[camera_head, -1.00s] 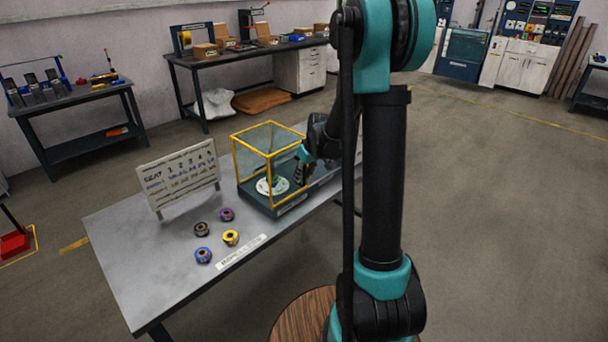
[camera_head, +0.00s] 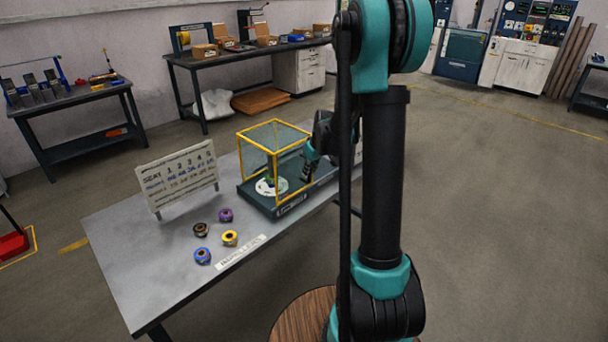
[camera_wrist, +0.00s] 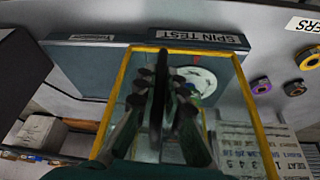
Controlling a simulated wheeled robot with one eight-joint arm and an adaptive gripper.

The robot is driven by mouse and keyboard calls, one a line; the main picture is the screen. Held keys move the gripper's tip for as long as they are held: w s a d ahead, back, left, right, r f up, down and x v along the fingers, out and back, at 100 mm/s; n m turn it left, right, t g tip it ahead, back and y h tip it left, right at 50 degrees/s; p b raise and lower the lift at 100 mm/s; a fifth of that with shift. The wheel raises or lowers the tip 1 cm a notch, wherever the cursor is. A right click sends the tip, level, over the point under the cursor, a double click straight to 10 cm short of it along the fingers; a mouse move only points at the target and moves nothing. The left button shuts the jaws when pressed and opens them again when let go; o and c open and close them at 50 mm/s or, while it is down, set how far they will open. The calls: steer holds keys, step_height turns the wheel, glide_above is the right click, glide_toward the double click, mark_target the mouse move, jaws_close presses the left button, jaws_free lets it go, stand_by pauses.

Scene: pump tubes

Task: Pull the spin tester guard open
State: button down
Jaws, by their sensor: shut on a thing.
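The spin tester has a dark base (camera_head: 250,192) on the grey bench, with a "SPIN TEST" label in the wrist view (camera_wrist: 200,37). Its guard (camera_head: 276,125) is a clear box with a yellow frame, standing over part of the base. A white disc (camera_head: 266,189) is seen at the guard's lower left; the wrist view shows it through the clear panel (camera_wrist: 203,85). My gripper (camera_head: 307,172) is at the guard's right side. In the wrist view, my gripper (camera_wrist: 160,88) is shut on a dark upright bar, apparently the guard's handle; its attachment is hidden.
Several coloured rings (camera_head: 226,215) lie on the bench (camera_head: 160,270) left of the tester. A white seat chart (camera_head: 178,180) stands behind them. The bench's front left is clear. My arm hides the bench's right end.

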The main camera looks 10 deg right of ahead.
steer(key=w+d, duration=1.1)
steer(key=d, duration=0.5)
steer(key=shift+w, duration=0.35)
steer(key=c, duration=1.6)
jaws_free()
steer(key=v, duration=1.2)
steer(key=s+a+f+m+h, duration=0.1)
steer(key=s+a, duration=0.5)
steer(key=s, duration=0.3)
steer(key=s+a+f+m, duration=0.1)
steer(key=s+a+f, duration=0.1)
steer(key=s+a, duration=0.6)
steer(key=s+a+f+m, duration=0.1)
steer(key=s+f, duration=0.3)
steer(key=s, duration=0.7)
steer(key=s+a+f+m, duration=0.1)
steer(key=s+f, duration=0.3)
steer(key=s, duration=0.7)
steer(key=shift+s+a+m+h, duration=0.2)
steer(key=shift+m+h, duration=0.2)
steer(key=shift+m, duration=0.1)
